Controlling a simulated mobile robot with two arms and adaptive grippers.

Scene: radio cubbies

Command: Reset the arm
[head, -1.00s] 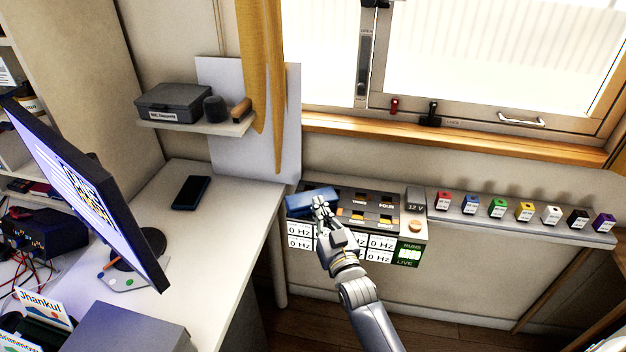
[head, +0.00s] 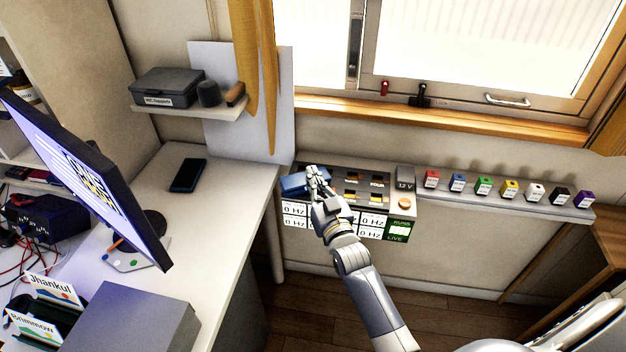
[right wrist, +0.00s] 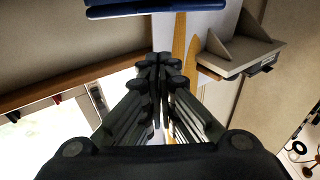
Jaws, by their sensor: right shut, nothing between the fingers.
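My right gripper (head: 313,172) is at the left end of the panel (head: 402,205) below the window, in front of a blue box-like object (head: 292,184). In the right wrist view its fingers (right wrist: 160,62) are together with nothing between them. A blue edge (right wrist: 150,8) shows past the fingertips there, apart from them. My right arm comes up from the lower right in the head view and hides part of the panel and its 0 Hz labels. My left gripper is not in view.
Several coloured cubes (head: 483,187) stand in a row on the ledge to the right. A desk with a monitor (head: 85,175) and a dark phone (head: 188,175) is at left. A wall shelf (head: 190,112) holds a grey case (head: 166,88). The floor below the panel is clear.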

